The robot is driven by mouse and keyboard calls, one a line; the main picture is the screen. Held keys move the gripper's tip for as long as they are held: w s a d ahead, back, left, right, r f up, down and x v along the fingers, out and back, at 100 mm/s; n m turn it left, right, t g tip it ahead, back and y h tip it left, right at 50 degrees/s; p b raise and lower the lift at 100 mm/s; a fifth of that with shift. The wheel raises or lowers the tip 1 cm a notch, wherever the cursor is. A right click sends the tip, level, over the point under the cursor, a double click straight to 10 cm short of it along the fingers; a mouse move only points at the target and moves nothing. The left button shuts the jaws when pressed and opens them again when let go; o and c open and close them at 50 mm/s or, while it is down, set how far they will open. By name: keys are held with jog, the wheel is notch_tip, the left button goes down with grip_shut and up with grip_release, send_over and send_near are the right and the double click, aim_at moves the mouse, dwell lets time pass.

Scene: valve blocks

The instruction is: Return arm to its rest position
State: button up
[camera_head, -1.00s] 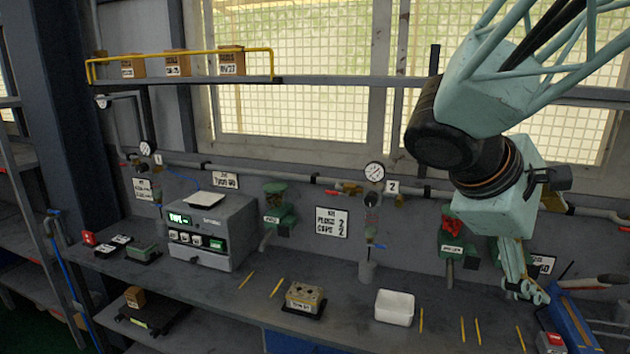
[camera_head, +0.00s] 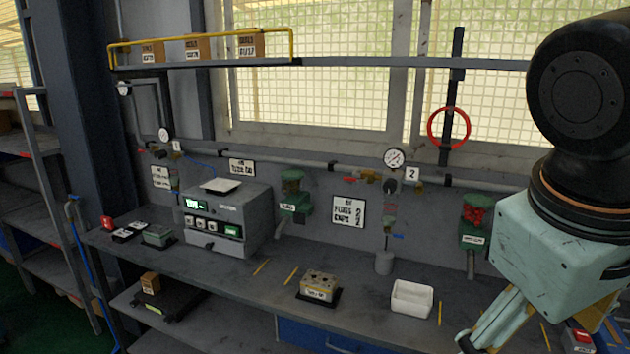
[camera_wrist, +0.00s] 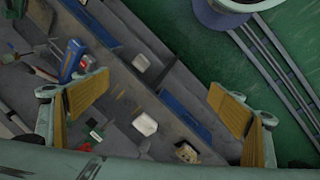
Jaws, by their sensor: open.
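My gripper (camera_head: 478,343) is at the lower right of the head view, with its fingers partly cut off by the frame's bottom edge. In the wrist view my gripper (camera_wrist: 165,108) shows two yellow-padded fingers spread wide apart. Nothing is between the pads. The fingers hang above and in front of the workbench, well clear of it. My arm fills the right side of the head view.
A white tray (camera_head: 412,299) and a valve block (camera_head: 318,287) stand on the workbench (camera_head: 370,315). A grey test unit (camera_head: 232,222) stands at left. A red ring (camera_head: 449,127) hangs on the wall. Green floor shows in the wrist view (camera_wrist: 225,70).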

jog(key=s+a+f+m+t+y+b, duration=0.1)
jog(key=s+a+y+b, duration=0.1)
jog(key=a, duration=0.6)
jog(key=shift+s+a+f+m+t+y, duration=0.2)
jog(key=shift+s+m+t+y, duration=0.1)
jog(key=shift+m+y, duration=0.15)
